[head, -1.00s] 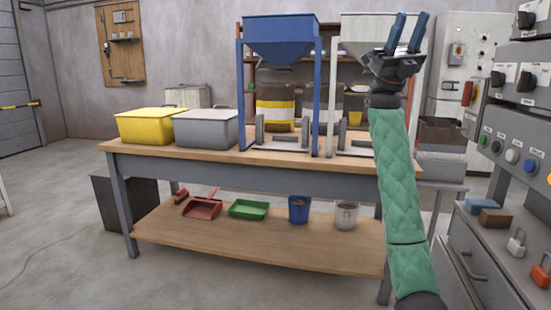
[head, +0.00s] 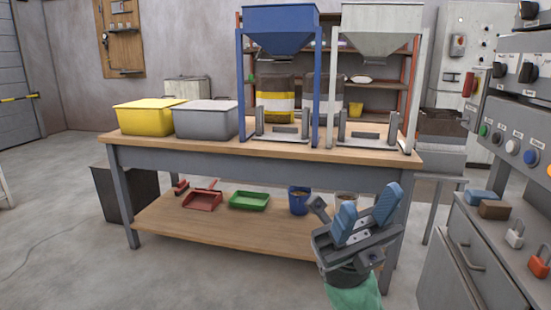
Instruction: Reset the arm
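My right gripper (head: 369,202) is low at the right of centre in the head view, in front of the workbench (head: 250,160). Its two blue-padded fingers point up and stand apart, with nothing between them. Below it, a bit of my green-sleeved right arm shows at the bottom edge. The gripper covers part of the bench's lower shelf and the lower part of a pale bucket (head: 346,198). My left gripper is not in view.
A blue hopper (head: 281,30) and a white hopper (head: 378,28) stand on the bench beside a yellow bin (head: 148,118) and a grey bin (head: 205,121). A control panel (head: 515,140) and drawers (head: 470,255) stand close on the right.

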